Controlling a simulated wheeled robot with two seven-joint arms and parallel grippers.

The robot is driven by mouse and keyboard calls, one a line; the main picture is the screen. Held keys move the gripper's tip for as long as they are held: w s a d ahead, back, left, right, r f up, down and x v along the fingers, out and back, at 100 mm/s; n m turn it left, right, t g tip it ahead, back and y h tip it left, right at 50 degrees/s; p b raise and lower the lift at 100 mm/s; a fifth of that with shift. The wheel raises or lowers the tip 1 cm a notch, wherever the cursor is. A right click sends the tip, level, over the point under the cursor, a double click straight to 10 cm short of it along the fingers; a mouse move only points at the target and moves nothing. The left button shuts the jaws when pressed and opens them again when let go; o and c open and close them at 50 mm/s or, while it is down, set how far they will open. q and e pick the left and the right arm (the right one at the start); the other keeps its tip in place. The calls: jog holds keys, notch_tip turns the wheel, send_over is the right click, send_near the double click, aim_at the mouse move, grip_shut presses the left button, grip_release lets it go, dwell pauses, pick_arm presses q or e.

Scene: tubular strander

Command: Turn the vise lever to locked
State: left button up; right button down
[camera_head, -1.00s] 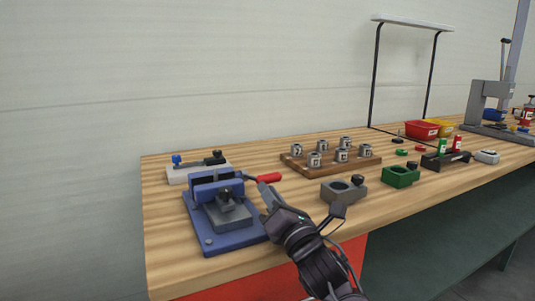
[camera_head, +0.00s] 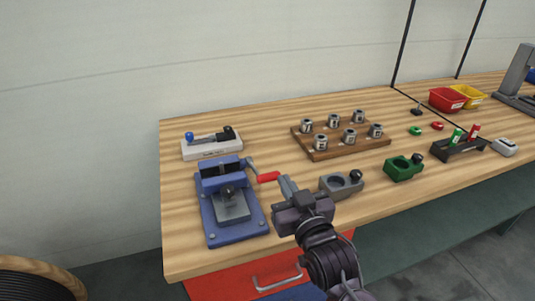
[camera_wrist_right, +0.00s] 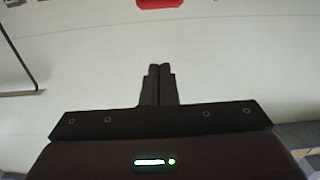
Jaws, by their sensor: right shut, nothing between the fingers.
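The blue vise (camera_head: 230,205) sits near the left front of the wooden bench, with a grey block in its middle. Its lever is a thin grey arm with a red grip (camera_head: 268,177), sticking out to the right of the vise. My right gripper (camera_head: 286,186) is shut and empty, its fingertips just right of the red grip; whether they touch it I cannot tell. In the right wrist view the shut fingers (camera_wrist_right: 158,72) point up towards a red shape (camera_wrist_right: 158,3) at the top edge, probably the grip. My left gripper is not in view.
A white block with a blue-knobbed lever (camera_head: 211,145) stands behind the vise. A wooden tray (camera_head: 318,155) of several metal parts lies behind my gripper. Grey (camera_head: 341,185) and green (camera_head: 403,168) fixtures stand to the right. The bench's left front corner is clear.

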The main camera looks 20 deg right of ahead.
jog(key=p, duration=0.2)
send_over(270, 175)
jog(key=shift+s+d+r, duration=0.1)
jog(key=shift+s, duration=0.05)
jog(key=f, duration=0.2)
jog(key=s+f, duration=0.1)
jog(key=f, duration=0.1)
jog(key=shift+s+f, duration=0.35)
jog(key=shift+f, duration=0.45)
